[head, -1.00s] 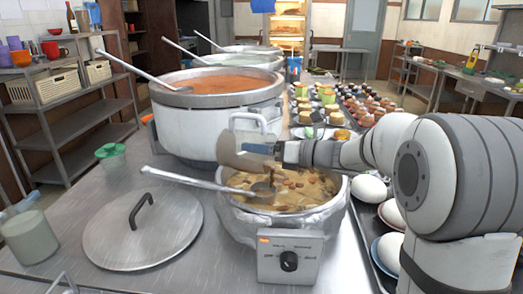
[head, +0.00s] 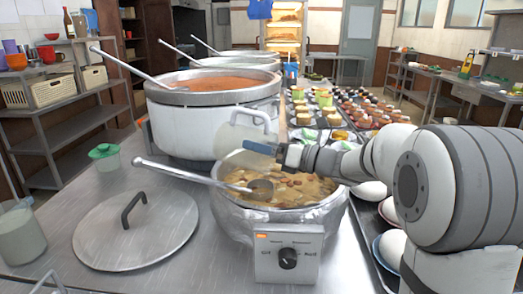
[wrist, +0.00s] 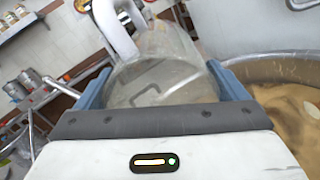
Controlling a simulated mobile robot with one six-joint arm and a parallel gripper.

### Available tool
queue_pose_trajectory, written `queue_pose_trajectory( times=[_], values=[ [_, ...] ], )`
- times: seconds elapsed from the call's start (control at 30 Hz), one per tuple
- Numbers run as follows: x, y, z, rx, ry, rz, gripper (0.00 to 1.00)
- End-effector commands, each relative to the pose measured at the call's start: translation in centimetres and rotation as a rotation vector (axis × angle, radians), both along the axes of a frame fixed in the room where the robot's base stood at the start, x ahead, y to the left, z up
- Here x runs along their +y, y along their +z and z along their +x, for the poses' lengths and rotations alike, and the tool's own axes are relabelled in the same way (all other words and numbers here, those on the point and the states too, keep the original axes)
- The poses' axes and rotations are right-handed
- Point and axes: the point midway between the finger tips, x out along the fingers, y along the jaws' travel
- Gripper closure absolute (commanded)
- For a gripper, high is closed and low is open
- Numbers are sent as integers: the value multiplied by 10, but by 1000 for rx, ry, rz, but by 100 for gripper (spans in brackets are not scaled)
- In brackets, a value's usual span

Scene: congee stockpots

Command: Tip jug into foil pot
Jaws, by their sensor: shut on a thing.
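My gripper (head: 262,148) has blue fingers shut on the jug (head: 231,136), which is clear and pale. In the wrist view the jug (wrist: 160,75) sits between both fingers, see-through with a little cloudy residue. It is held above the back left rim of the foil pot (head: 240,222). Its exact tilt is hard to tell. No stream leaves it. The foil pot holds tan congee with brown pieces, and a ladle (head: 190,174) rests in it. The pot's contents also show at the right of the wrist view (wrist: 290,110).
A big white stockpot (head: 205,130) of reddish congee stands just behind. A round lid (head: 135,230) lies on the counter at left. A green-lidded container (head: 105,155) and a jar of white liquid (head: 22,235) stand farther left. White eggs (head: 392,250) sit in bowls at right.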

Motion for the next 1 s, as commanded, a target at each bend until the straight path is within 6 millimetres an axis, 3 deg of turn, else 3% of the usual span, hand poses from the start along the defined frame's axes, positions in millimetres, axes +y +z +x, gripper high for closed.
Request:
queue_pose_trajectory(
  times=[1.0],
  values=[
    [-8,3,-3,-57,0,130,79]
  ],
)
